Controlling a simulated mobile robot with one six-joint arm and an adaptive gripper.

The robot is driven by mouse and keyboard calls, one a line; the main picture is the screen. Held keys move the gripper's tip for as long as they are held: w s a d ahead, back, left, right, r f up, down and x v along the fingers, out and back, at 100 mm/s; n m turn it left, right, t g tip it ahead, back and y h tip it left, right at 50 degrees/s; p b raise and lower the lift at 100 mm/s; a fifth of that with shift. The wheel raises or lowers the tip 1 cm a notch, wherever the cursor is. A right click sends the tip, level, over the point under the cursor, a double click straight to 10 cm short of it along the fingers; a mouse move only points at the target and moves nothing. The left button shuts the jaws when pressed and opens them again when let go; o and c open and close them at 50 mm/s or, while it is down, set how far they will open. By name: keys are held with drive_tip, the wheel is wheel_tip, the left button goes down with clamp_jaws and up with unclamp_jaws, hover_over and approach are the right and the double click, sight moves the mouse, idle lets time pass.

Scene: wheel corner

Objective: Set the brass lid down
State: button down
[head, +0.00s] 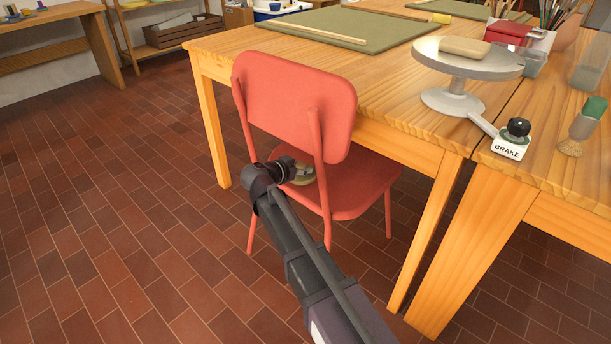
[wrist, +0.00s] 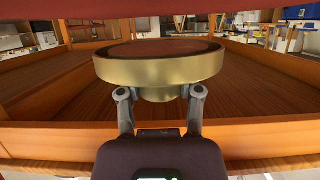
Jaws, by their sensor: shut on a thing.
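The brass lid (wrist: 160,70) is a round, gold-coloured disc with a thick rim and a darker inner face. In the wrist view my gripper (wrist: 160,94) is shut on the narrower part below its wide rim. In the head view the lid (head: 304,177) shows only partly, past my gripper (head: 287,170), between the rear posts of the red chair (head: 295,100) and below its backrest. My gripper and arm hide part of it. I cannot tell whether the lid touches the chair seat (head: 350,190).
A wooden table (head: 330,85) stands beyond the chair, bearing a green mat (head: 340,28). A banding wheel (head: 468,65) with a tan block stands at right, near a lever marked BRAKE (head: 509,148). The brick floor (head: 120,210) is open at left.

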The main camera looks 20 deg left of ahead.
drive_tip(key=shift+w, duration=0.1)
drive_tip(key=shift+w+a+f, duration=0.2)
drive_tip(key=shift+w+f, duration=0.05)
drive_tip(key=shift+w, duration=0.4)
drive_tip(key=shift+s+f+b, duration=0.15)
drive_tip(key=shift+f+b, duration=1.45)
drive_tip(key=shift+b, duration=0.25)
drive_tip(key=shift+f, duration=0.2)
drive_tip(key=shift+c, duration=1.3)
unclamp_jaws()
drive_tip(key=shift+r, duration=0.1)
drive_tip(key=shift+r, duration=0.1)
